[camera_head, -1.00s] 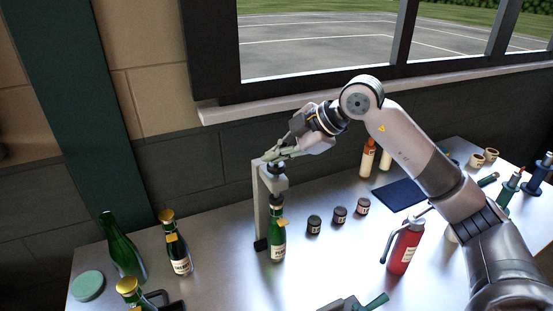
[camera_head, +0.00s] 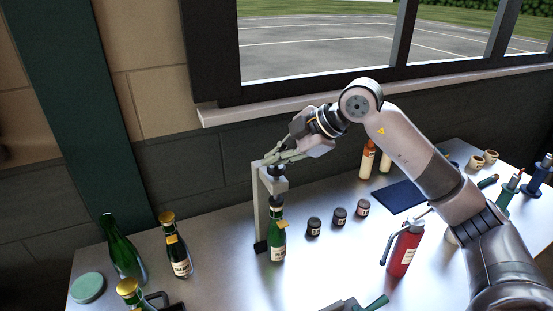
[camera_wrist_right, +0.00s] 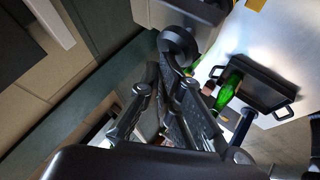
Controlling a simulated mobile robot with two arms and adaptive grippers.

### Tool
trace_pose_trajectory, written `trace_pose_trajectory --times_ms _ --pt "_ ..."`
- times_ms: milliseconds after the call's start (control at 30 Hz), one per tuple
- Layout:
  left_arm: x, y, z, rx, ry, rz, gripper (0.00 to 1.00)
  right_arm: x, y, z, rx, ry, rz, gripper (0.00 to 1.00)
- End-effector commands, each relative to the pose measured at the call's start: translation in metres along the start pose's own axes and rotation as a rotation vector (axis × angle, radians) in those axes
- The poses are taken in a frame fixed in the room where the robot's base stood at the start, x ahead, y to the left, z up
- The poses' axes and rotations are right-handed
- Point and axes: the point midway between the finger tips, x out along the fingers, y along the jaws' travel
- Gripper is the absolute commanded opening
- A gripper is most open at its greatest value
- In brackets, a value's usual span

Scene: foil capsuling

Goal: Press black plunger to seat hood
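The grey capsuling stand (camera_head: 261,205) stands on the bench with the black plunger (camera_head: 277,171) at the top of its arm. A green bottle (camera_head: 277,240) with a pale label stands upright under the arm, its dark neck directly below. My right gripper (camera_head: 268,159) is right at the plunger's top from above; its fingers look drawn together. In the right wrist view, the fingers (camera_wrist_right: 172,82) converge just short of the black round plunger top (camera_wrist_right: 178,46); exact contact is hard to tell. The hood cannot be made out clearly. My left gripper is out of view.
A bare green bottle (camera_head: 122,247) and gold-topped bottles (camera_head: 175,246) stand left. Small dark jars (camera_head: 339,215) stand right of the stand, with a red bottle (camera_head: 404,250) farther right. A dark blue mat (camera_head: 400,196) lies behind. The wall is close behind the stand.

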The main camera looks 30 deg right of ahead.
Motion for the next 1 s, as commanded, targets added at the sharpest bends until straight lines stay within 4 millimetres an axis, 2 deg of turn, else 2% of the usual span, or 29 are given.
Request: trace_pose_trajectory --times_ms 333,767,1000 --pt "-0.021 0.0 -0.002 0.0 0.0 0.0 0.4 -0.013 0.012 -0.009 0.001 -0.005 -0.007 0.0" --pt "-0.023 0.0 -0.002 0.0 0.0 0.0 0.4 -0.017 0.015 -0.012 0.0 -0.002 -0.002 0.0" --pt "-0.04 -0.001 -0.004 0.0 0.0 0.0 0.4 -0.03 0.025 -0.021 0.0 -0.001 0.0 0.0"
